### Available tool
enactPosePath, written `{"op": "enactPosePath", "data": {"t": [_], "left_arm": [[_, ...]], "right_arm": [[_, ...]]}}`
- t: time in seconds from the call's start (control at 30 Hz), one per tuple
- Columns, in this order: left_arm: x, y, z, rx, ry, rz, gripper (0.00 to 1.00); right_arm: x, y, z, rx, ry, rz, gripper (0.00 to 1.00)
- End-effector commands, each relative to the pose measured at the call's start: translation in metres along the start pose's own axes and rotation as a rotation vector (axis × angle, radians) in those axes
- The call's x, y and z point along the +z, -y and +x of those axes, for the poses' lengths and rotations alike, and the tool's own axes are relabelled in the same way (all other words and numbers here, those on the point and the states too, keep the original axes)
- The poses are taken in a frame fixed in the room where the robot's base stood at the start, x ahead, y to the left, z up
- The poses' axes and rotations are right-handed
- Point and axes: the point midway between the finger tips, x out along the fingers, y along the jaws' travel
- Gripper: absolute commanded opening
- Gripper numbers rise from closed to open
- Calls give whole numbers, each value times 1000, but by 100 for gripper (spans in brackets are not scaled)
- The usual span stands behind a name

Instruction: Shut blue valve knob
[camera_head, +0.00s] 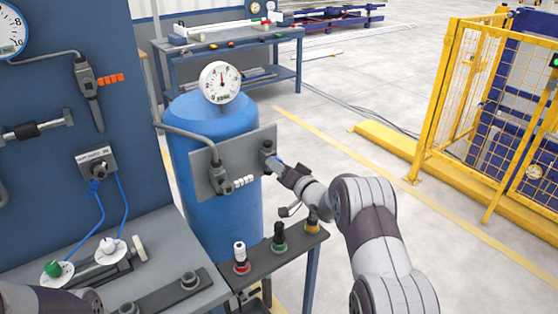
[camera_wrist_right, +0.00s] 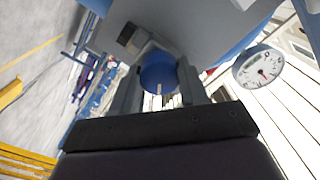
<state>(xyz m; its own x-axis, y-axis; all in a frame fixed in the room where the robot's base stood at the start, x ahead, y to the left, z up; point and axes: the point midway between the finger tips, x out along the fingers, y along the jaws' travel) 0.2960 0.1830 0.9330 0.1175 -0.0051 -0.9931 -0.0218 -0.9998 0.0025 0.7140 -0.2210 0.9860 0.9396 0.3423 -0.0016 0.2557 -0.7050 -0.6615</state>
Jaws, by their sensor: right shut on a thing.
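The blue valve knob (camera_wrist_right: 158,74) is between the two fingers of my right gripper (camera_wrist_right: 160,92) in the right wrist view. The fingers are shut on it from both sides. A grey valve body (camera_wrist_right: 133,38) is behind the knob. In the head view my right gripper (camera_head: 284,169) reaches the right side of the grey plate (camera_head: 240,148) on the blue tank (camera_head: 232,213). There the knob is mostly hidden by the gripper. My left gripper is out of the picture.
A round gauge (camera_head: 220,82) stands above the tank. A small shelf (camera_head: 290,245) with red, green and yellow based knobs is below my right arm. A workbench (camera_head: 155,275) is at the lower left. A yellow fence (camera_head: 470,110) is at the right.

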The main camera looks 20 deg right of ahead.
Motion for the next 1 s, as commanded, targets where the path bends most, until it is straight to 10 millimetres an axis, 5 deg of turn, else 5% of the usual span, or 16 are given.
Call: {"op": "enactPosePath", "data": {"t": [0.5, 1.0], "left_arm": [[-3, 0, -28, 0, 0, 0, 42], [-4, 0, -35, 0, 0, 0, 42]], "right_arm": [[-6, 2, 1, -5, -9, 425, 13], [-5, 0, 1, -5, -9, 593, 13]]}}
